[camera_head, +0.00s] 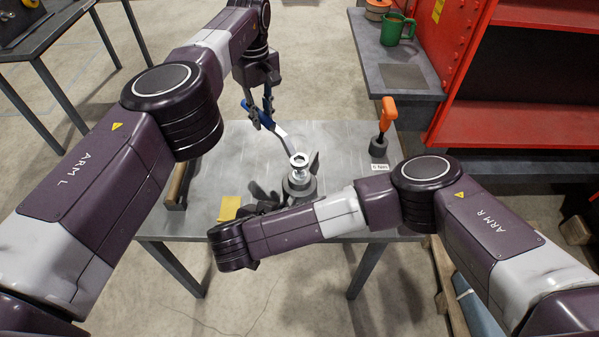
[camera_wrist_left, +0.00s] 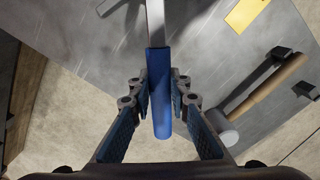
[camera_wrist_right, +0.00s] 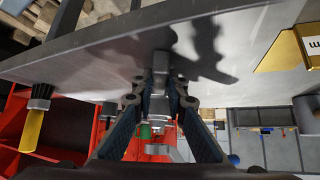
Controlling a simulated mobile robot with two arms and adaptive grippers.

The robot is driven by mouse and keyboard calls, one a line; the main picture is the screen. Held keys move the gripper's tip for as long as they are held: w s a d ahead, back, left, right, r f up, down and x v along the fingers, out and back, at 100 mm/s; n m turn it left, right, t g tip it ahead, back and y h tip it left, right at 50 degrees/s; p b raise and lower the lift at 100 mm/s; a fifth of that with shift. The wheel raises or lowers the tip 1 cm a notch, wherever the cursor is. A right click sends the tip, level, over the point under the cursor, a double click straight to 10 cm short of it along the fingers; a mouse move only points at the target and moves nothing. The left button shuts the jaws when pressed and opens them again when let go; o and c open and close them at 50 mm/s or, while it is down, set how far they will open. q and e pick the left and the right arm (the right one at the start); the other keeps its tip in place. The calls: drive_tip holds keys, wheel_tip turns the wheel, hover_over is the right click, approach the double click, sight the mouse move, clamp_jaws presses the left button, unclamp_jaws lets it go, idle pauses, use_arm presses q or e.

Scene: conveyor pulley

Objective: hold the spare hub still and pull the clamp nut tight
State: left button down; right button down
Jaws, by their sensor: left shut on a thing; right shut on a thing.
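The spare hub (camera_head: 299,186) stands upright on the grey table, dark grey, with the silver clamp nut (camera_head: 299,160) on top. My left gripper (camera_head: 259,116) is shut on the blue handle of a wrench (camera_head: 281,131), behind and left of the hub. The wrench's grey shaft slopes down towards the nut; I cannot tell whether its head is seated. The blue handle (camera_wrist_left: 161,105) lies between both fingers in the left wrist view. My right gripper (camera_wrist_right: 158,98) is shut on a grey metal part of the hub, low at the table; my right forearm partly hides this in the head view.
An orange-handled tool (camera_head: 388,112) stands in a dark holder at the table's right. A wooden-handled hammer (camera_wrist_left: 265,91) lies along the left edge. A side bench (camera_head: 405,75) holds a green mug (camera_head: 392,29), beside red shelving (camera_head: 525,125).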

use_arm(q)
drive_tip(key=shift+r, duration=0.25)
drive_tip(key=shift+w, duration=0.1)
idle(0.3)
drive_tip(key=shift+a+n, duration=0.5)
drive_tip(key=shift+n, duration=0.5)
drive_tip(key=s+a+f+n, duration=0.1)
drive_tip(key=s+a+n, duration=0.3)
drive_tip(key=s, duration=0.5)
drive_tip(key=shift+s+f+n, duration=0.2)
drive_tip(key=shift+f+n, duration=0.05)
drive_tip(key=shift+n, duration=0.95)
drive_tip(key=s+n, duration=0.2)
drive_tip(key=s, duration=0.1)
drive_tip(key=s+n, duration=0.1)
drive_tip(key=shift+s+f+n, duration=0.35)
drive_tip(key=shift+s+n, duration=0.05)
